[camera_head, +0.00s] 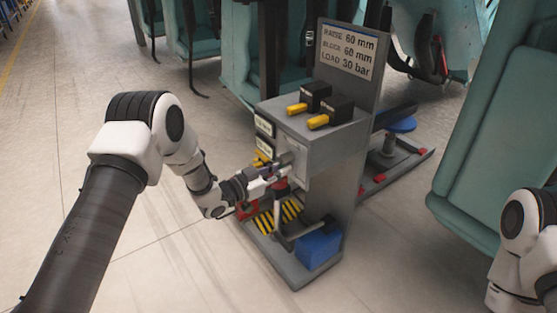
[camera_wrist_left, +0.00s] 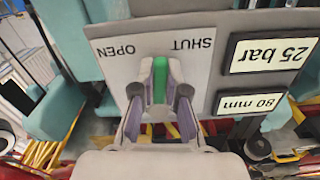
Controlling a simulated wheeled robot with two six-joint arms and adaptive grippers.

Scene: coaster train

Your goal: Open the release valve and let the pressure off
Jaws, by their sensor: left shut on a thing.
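The release valve's green handle (camera_wrist_left: 159,82) shows in the left wrist view, in front of a grey plate (camera_wrist_left: 205,66) marked OPEN and SHUT, upside down in this view. The handle lies between the two words. My left gripper (camera_wrist_left: 160,92) is shut on the handle, one finger on each side. In the head view my left gripper (camera_head: 272,183) is at the front of the grey pump cabinet (camera_head: 325,160) and hides the handle. Two readouts beside the plate show 25 bar (camera_wrist_left: 268,53) and 80 mm (camera_wrist_left: 249,103). My right gripper is out of view.
A sign (camera_head: 346,52) above the cabinet reads RAISE 60 mm, BLOCK 60 mm, LOAD 30 bar. Two yellow-handled levers (camera_head: 318,121) (camera_head: 297,107) sit on top. A blue block (camera_head: 318,247) lies on the cabinet's base. Teal train seats (camera_head: 500,130) stand right and behind; floor at left is clear.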

